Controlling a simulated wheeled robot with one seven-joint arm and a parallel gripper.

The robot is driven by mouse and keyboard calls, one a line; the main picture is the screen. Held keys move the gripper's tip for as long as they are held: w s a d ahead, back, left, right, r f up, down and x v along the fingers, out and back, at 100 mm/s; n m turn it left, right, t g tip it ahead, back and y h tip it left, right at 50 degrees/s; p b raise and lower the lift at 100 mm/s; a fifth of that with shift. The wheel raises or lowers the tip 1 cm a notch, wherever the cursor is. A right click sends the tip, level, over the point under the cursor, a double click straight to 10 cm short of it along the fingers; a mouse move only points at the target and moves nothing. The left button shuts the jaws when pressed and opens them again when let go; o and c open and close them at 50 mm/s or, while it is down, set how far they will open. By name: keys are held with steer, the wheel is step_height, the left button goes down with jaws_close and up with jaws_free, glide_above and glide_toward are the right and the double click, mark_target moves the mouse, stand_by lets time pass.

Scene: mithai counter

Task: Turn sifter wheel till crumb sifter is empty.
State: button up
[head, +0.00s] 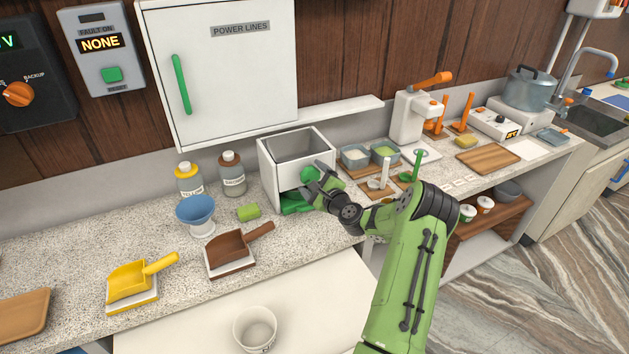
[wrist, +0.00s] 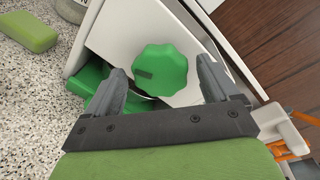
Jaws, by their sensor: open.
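The crumb sifter (head: 266,167) is a white box with an open top on the speckled counter. Its inside looks grey and I see no crumbs from this angle. The green sifter wheel (wrist: 160,70) is a lobed knob on the white front face, with a dark mark on its left side. It also shows in the head view (head: 309,173), partly hidden by my gripper. My gripper (wrist: 160,88) is open, with one finger on each side of the wheel in the picture. I cannot tell whether the fingers touch it. A green tray (head: 294,203) sits low at the sifter's front.
A green block (head: 249,212), a blue funnel (head: 197,214) and a brown scoop (head: 235,252) stand left of the sifter. Two dishes and small stands (head: 385,176) are close on its right. A shelf (head: 290,122) runs above and behind it.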

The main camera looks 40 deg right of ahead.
steer(key=b+v, duration=0.2)
steer(key=v, duration=1.3)
steer(key=shift+s, duration=0.4)
steer(key=w+a+r+n+g+y, duration=0.1)
steer(key=w+a+n+g+y, duration=0.2)
steer(key=a+n, duration=0.7)
steer(key=w+a+r+n+g+y, duration=0.1)
steer(key=a+n+g+y, duration=0.5)
steer(key=a, duration=0.7)
steer(key=s+a+r+n+g+h, duration=0.1)
steer(key=s+a+r+n+h, duration=0.25)
steer(key=s+a+n, duration=0.5)
steer(key=s+r+n+h, duration=0.1)
steer(key=s+r+n, duration=0.2)
steer(key=s, duration=1)
step_height(320, 180, up, 2)
steer(key=shift+a+r+n+g+h, duration=0.1)
steer(key=shift+a+n+g+h, duration=0.1)
steer(key=shift+n+g+h, duration=0.2)
